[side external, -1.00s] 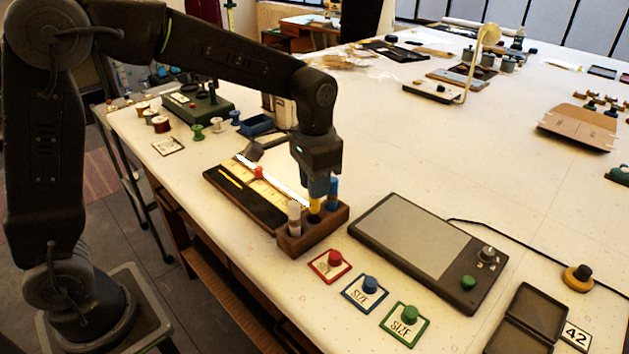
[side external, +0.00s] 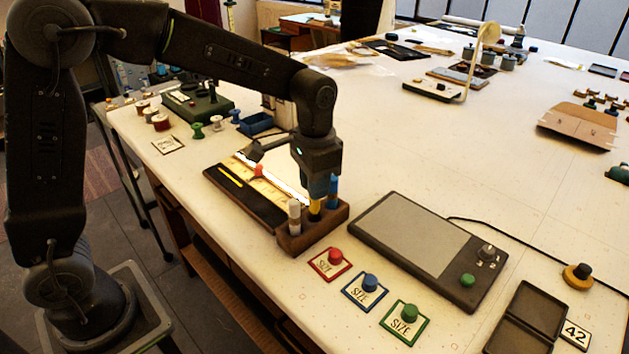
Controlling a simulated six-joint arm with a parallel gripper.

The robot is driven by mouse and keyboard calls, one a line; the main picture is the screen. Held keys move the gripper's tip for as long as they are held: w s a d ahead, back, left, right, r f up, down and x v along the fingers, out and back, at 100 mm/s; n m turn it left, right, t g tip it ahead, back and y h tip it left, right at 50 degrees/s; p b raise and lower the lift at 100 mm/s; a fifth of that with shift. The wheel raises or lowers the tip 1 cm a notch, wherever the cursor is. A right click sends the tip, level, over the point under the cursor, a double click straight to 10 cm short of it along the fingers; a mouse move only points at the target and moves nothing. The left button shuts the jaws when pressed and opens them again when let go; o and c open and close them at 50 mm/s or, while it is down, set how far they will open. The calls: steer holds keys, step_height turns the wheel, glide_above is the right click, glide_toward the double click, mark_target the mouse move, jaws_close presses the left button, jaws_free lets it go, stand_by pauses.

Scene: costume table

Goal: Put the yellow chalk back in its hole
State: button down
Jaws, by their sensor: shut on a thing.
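The wooden chalk block (side external: 312,233) stands near the table's left front edge. A white chalk (side external: 294,214) stands upright in its left part and a blue chalk (side external: 333,190) at its right part. The yellow chalk (side external: 315,207) is upright between them, at the middle of the block. My gripper (side external: 316,192) points down over the block and is shut on the yellow chalk. The chalk's lower end meets the block's top in this view; I cannot tell how deep it sits in the hole.
A black board with a ruler and a yellow strip (side external: 231,176) lies behind the block. A grey tablet device (side external: 425,240) lies to the right.

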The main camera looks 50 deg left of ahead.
mark_target(314, 208)
steer(key=shift+f, duration=2.1)
stand_by(1.4)
steer(key=c, duration=0.9)
jaws_free()
steer(key=shift+r, duration=0.15)
steer(key=shift+r, duration=3.4)
steer(key=shift+r, duration=0.1)
steer(key=s+a+r+n+t, duration=0.1)
steer(key=s+a+r+t, duration=0.1)
steer(key=s, duration=0.8)
steer(key=s+a+r+n+t, duration=0.2)
steer(key=s+a+t, duration=0.1)
steer(key=s, duration=0.6)
steer(key=shift+s+a+r+t, duration=0.3)
steer(key=shift+s+a, duration=0.05)
steer(key=shift+a, duration=0.25)
